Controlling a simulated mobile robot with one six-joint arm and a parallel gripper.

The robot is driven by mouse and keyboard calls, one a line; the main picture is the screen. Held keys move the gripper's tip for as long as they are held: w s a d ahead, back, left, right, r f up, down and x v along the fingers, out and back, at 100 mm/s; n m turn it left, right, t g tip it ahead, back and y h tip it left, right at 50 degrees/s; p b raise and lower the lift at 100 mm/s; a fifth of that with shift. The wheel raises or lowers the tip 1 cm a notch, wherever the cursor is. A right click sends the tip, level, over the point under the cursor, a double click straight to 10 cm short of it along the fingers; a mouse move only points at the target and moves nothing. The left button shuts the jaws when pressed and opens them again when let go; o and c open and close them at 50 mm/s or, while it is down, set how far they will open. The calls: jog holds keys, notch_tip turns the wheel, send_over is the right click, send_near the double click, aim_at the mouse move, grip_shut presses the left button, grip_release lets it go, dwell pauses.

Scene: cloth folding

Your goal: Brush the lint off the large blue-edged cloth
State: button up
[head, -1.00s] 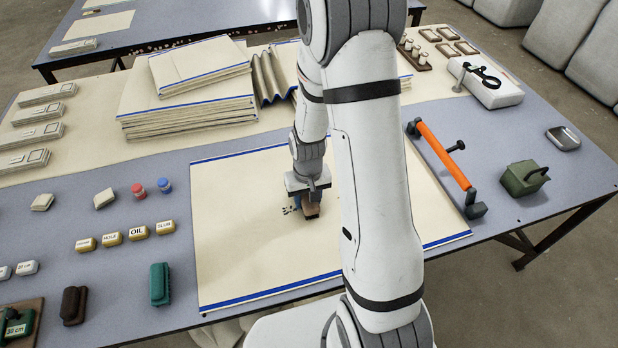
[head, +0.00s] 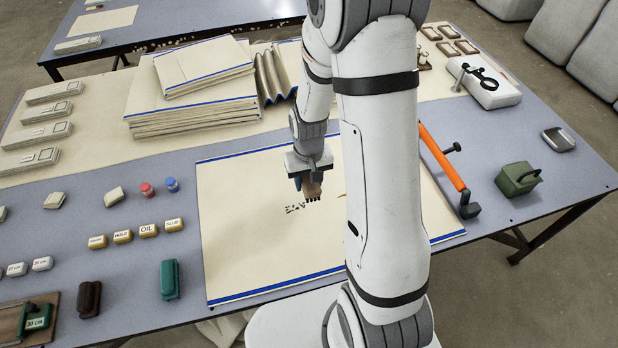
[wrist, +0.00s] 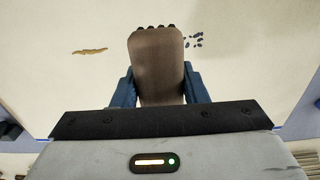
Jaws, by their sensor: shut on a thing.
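The large blue-edged cloth (head: 265,245) lies flat on the table, cream with blue strips along its far and near edges. My gripper (head: 309,182) is over its far middle part, shut on a brown brush (head: 313,190) with dark bristle tufts. In the wrist view the brush (wrist: 157,62) sits between the blue fingers of my gripper (wrist: 158,90). Dark lint specks (head: 297,208) lie on the cloth just left of and below the brush; they also show in the wrist view (wrist: 194,41). A tan mark (wrist: 90,51) shows on the cloth in the wrist view. I cannot tell whether the bristles touch the cloth.
A stack of folded cloths (head: 190,110) stands behind the cloth. An orange-handled tool (head: 443,157) and a green box (head: 518,178) lie to the right. A green block (head: 170,280), a dark brown block (head: 89,299) and labelled tins (head: 148,231) stand to the left. My arm hides the cloth's right part.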

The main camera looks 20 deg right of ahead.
aim_at(296, 208)
dwell(0.4)
notch_tip(296, 208, down, 6)
jog(key=b, duration=0.5)
jog(key=shift+s+f, duration=0.1)
jog(key=shift+f, duration=0.05)
jog(key=shift+f+b, duration=1)
jog(key=shift+b, duration=0.05)
dwell(0.4)
jog(key=shift+a+r, duration=0.1)
jog(key=shift+a, duration=1.9)
jog(key=shift+a+b, duration=0.3)
jog(key=shift+a, duration=1.8)
jog(key=shift+d+f+b, duration=0.2)
jog(key=shift+d+b, duration=0.1)
jog(key=shift+d, duration=1.85)
